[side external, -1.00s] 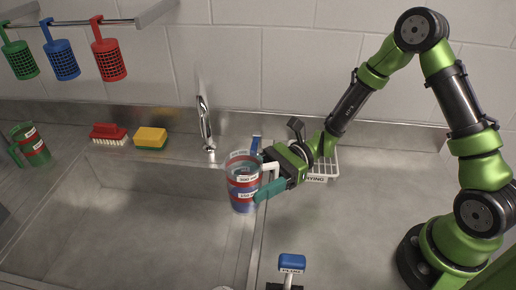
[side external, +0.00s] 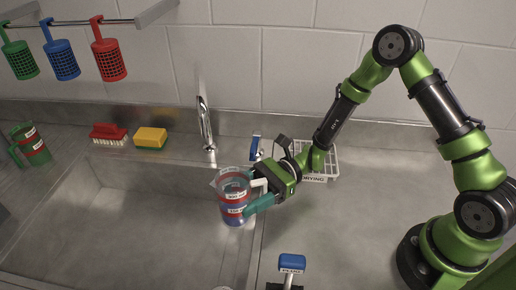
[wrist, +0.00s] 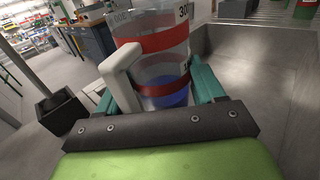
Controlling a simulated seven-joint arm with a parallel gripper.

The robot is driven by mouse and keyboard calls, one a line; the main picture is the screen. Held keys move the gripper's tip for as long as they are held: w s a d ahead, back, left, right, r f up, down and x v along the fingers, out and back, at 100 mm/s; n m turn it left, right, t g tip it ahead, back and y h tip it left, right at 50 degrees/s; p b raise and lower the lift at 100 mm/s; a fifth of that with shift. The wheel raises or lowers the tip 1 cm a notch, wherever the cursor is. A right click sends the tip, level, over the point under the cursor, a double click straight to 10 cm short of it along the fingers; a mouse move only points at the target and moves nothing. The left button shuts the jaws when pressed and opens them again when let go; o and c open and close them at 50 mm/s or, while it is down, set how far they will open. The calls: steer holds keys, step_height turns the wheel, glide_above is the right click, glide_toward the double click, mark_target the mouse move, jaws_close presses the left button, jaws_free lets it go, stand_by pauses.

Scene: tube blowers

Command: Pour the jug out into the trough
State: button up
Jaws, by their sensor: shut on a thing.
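The jug (side external: 232,209) is clear, with red bands, white labels and a pale handle (wrist: 118,75). It looks about upright, with blue contents low inside in the wrist view (wrist: 170,97). My gripper (side external: 250,194) is shut on the jug; its teal fingers lie on both sides of the body, with the handle toward my palm. The trough appears to be the wide grey sunken basin (side external: 130,225). The jug is held above the basin's right part, near its right edge. The jug's base is partly hidden in the wrist view.
A tap (side external: 206,130) stands behind the basin. A red brush (side external: 108,134), a yellow sponge (side external: 151,137) and a green jug (side external: 32,146) stand along the back left. A white drying rack (side external: 322,158) is behind my gripper.

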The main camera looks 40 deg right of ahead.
steer(key=shift+w+a+f, duration=0.1)
steer(key=shift+a+f, duration=0.2)
steer(key=shift+f, duration=0.1)
steer(key=shift+s+d+r+m+g+h, duration=0.15)
steer(key=shift+d+r+m+g+h, duration=0.25)
steer(key=shift+h, duration=1.55)
steer(key=shift+s+d+r+m+g+h, duration=0.1)
steer(key=shift+d+r+m+g+h, duration=0.35)
steer(key=shift+h, duration=1.45)
steer(key=shift+s+d+r+m+g+h, duration=0.2)
steer(key=shift+m+g+h, duration=0.35)
steer(key=shift+h, duration=1.4)
